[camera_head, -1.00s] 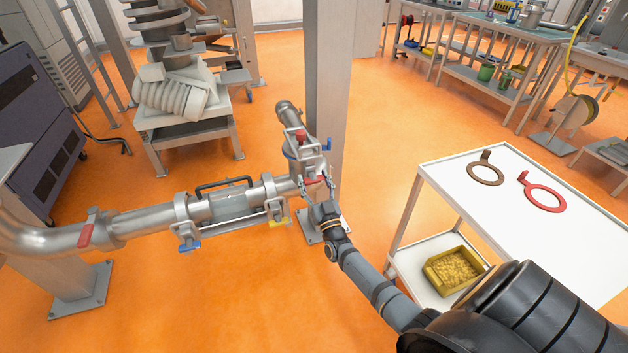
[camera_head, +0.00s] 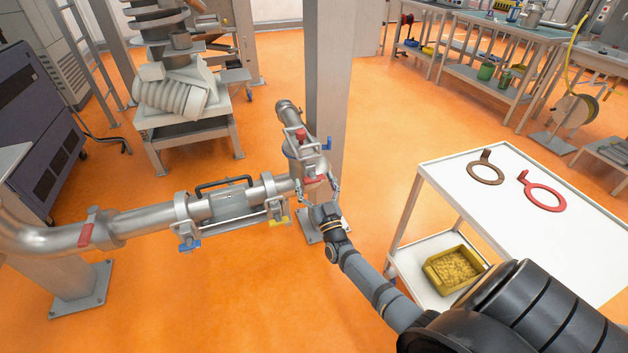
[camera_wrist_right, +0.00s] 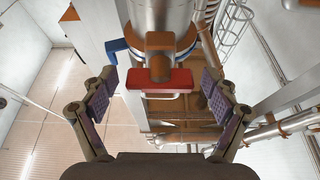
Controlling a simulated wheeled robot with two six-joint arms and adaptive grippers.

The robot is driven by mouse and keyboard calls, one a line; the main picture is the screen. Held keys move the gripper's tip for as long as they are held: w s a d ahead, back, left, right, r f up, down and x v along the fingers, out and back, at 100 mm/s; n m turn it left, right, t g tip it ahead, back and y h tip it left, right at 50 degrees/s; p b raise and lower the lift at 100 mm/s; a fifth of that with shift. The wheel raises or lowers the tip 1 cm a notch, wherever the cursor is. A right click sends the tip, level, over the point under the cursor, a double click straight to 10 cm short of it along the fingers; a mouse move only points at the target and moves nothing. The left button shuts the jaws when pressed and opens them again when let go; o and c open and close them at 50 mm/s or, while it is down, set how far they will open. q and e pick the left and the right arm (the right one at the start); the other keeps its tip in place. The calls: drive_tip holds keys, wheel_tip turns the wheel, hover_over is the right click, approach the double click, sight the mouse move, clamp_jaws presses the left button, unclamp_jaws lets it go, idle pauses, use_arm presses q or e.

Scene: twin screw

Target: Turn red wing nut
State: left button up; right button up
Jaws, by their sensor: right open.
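A red wing nut (camera_head: 314,181) sits on the clamp at the near end of the steel pipe tee. In the right wrist view the red wing nut (camera_wrist_right: 160,82) is a flat bar centred between the fingers, under a brownish round stub. My right gripper (camera_head: 320,190) is open, with one finger on each side of the nut. In the right wrist view its two purple-padded fingers (camera_wrist_right: 160,92) stand apart with gaps to the nut on both sides. My left gripper is not in view.
Blue (camera_head: 327,143) and yellow (camera_head: 279,223) wing nuts sit on nearby clamps. A grey post (camera_head: 330,80) stands behind the tee. A white cart (camera_head: 450,170) with two rings is at right. Orange floor is clear in front.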

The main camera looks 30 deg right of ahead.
drive_tip(key=v, duration=1.1)
drive_tip(key=shift+s, duration=0.25)
drive_tip(key=shift+f, duration=0.15)
drive_tip(key=s+a+f+n+g+y+p, duration=0.15)
drive_tip(key=s+f+g, duration=0.35)
drive_tip(key=f, duration=0.8)
drive_tip(key=s+a+f+n+g+y+p, duration=0.1)
drive_tip(key=s+a+f+g+y+p, duration=0.3)
drive_tip(key=f, duration=0.8)
drive_tip(key=s+f+g, duration=0.4)
drive_tip(key=s, duration=0.6)
drive_tip(key=s+f+g+p, duration=0.1)
drive_tip(key=s+f+g, duration=0.2)
drive_tip(key=s, duration=0.7)
drive_tip(key=s+f+g, duration=0.4)
drive_tip(key=s+f, duration=0.2)
drive_tip(key=s, duration=0.4)
drive_tip(key=shift+a+f+n+g+h, duration=0.3)
drive_tip(key=shift+a+f+n+h, duration=0.05)
drive_tip(key=shift+a+n+h, duration=0.15)
